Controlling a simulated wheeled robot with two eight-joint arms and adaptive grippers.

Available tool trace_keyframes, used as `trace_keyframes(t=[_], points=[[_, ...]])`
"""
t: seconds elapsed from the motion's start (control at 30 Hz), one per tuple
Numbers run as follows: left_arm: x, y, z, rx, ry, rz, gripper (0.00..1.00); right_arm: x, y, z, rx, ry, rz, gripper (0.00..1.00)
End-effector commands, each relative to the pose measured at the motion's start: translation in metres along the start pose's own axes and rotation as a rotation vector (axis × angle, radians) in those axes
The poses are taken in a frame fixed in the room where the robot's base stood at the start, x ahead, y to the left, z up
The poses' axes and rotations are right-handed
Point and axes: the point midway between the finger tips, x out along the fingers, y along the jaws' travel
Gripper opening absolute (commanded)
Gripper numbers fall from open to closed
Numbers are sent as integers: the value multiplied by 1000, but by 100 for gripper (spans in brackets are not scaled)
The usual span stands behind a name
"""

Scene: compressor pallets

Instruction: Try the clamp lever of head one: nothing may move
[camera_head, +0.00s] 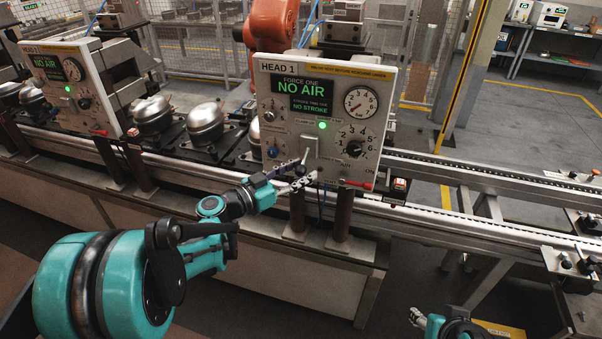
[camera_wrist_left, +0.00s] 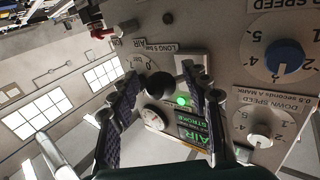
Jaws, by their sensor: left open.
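The head one panel (camera_head: 325,75) stands upright at the centre of the head view. Its screen reads "NO AIR" and "NO STROKE", and its green lamp (camera_head: 322,125) is lit. A small lever (camera_head: 305,157) sticks out from a pale plate low on the panel; I take it for the clamp lever. My left gripper (camera_head: 291,180) is open, just in front of the panel's lower edge. In the left wrist view, a dark round knob (camera_wrist_left: 160,86) shows between the open fingers; contact cannot be told. My right gripper (camera_head: 417,317) is barely in view at the bottom right.
A red-handled air valve (camera_head: 356,184) sits at the panel's lower right. Another panel (camera_head: 70,85) labelled HEAD 1 stands at the left. Silver compressors (camera_head: 205,123) sit along the conveyor rail (camera_head: 470,220).

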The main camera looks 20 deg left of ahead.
Motion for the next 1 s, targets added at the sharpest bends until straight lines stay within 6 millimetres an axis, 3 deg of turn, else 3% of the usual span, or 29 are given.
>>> trace_keyframes(t=[0.3,0.5,1.0], points=[[4,0,0,0,0,-1,47,0,0,0,0,0,0,49],[4,0,0,0,0,0,0,0,0,0,0,0,0,49],[3,2,-7,-21,-30,4,0,-8,0,-6,0,0,0,49]])
